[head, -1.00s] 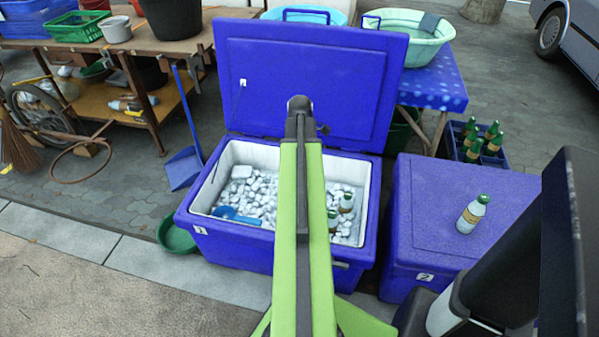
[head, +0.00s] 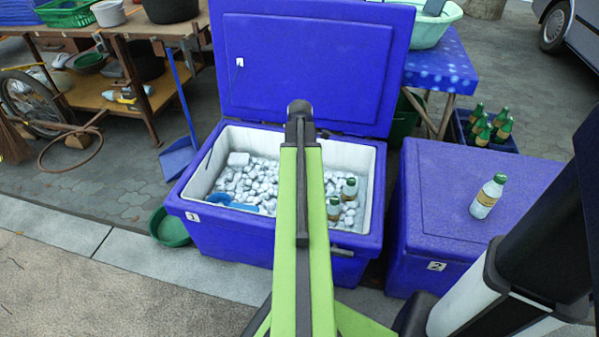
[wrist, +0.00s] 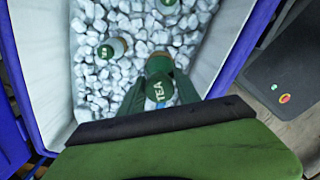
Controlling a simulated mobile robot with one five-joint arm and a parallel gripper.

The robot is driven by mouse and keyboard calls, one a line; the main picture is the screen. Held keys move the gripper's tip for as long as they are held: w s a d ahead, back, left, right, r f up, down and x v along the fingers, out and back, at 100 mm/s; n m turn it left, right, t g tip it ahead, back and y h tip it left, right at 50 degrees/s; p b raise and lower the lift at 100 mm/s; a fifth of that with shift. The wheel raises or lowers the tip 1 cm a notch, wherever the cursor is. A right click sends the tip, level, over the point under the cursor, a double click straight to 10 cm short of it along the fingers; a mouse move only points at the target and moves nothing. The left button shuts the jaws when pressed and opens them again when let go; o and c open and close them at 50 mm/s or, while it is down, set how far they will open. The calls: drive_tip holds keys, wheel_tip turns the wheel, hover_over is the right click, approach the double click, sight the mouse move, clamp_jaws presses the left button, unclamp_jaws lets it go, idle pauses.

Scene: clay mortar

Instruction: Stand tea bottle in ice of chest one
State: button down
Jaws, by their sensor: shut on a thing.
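Chest one (head: 225,235) is a blue cooler marked 1, with its lid (head: 305,65) raised. White ice (head: 245,185) fills its bottom. My gripper (wrist: 160,84) is shut on the tea bottle (wrist: 161,90) and shows in the wrist view only. In the head view my arm hides both gripper and bottle.
A blue scoop (head: 235,204) lies at the left. A bottle (head: 489,196) stands on shut chest two (head: 470,170), to the right. A green basin (head: 170,228) lies beside chest one.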

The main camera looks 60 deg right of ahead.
wheel_tip(320, 180, down, 14)
drive_tip(key=b, duration=1.3)
drive_tip(key=shift+f, duration=0.2)
drive_tip(key=shift+w, duration=0.15)
drive_tip(key=shift+f+b, duration=0.5)
drive_tip(key=shift+b, duration=0.15)
drive_tip(key=c, duration=0.8)
unclamp_jaws()
drive_tip(key=shift+o, duration=0.5)
drive_tip(key=o, duration=0.4)
